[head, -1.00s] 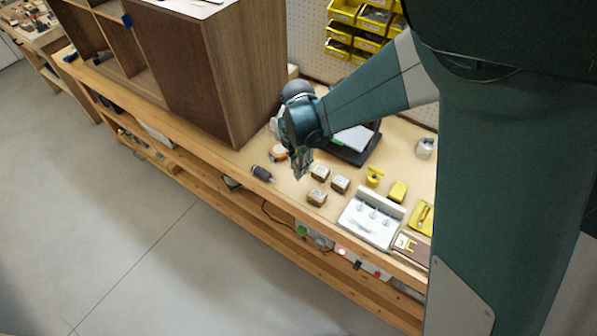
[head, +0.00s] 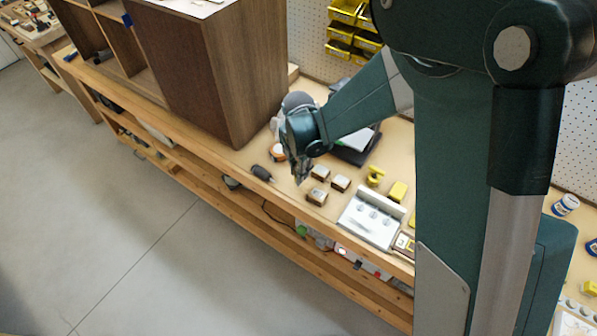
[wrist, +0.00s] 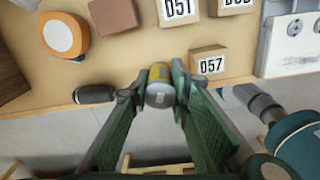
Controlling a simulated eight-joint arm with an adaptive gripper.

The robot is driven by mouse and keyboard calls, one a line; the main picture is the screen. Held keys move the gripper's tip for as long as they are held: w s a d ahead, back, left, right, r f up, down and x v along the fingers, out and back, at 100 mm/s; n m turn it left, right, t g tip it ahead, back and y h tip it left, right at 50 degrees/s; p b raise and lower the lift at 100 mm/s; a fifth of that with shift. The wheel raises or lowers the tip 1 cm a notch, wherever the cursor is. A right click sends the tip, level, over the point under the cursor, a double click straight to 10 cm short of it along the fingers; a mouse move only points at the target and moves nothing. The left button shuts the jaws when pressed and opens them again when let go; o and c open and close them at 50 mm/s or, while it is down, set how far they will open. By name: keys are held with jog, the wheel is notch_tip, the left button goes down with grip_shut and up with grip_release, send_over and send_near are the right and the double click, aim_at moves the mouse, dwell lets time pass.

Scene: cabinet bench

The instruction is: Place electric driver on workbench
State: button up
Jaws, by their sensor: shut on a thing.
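My gripper (head: 303,176) is low over the workbench (head: 240,163), near its front edge. In the wrist view my gripper (wrist: 155,87) is shut on a short grey cylinder with a yellow band, which seems to be the electric driver (wrist: 160,94). It is seen nearly end-on, so its length is hidden. In the head view the held thing is too small to make out. I cannot tell whether it touches the bench.
A dark cylindrical handle (head: 261,173) lies left of my gripper at the front edge. An orange and white tape measure (wrist: 65,36) lies behind it. Small numbered blocks (head: 317,196) and a light tray (head: 371,219) are to the right. A wooden cabinet (head: 215,75) stands left.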

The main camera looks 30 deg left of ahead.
jog(key=shift+f, duration=0.15)
jog(key=o, duration=1)
jog(key=shift+r, duration=6.15)
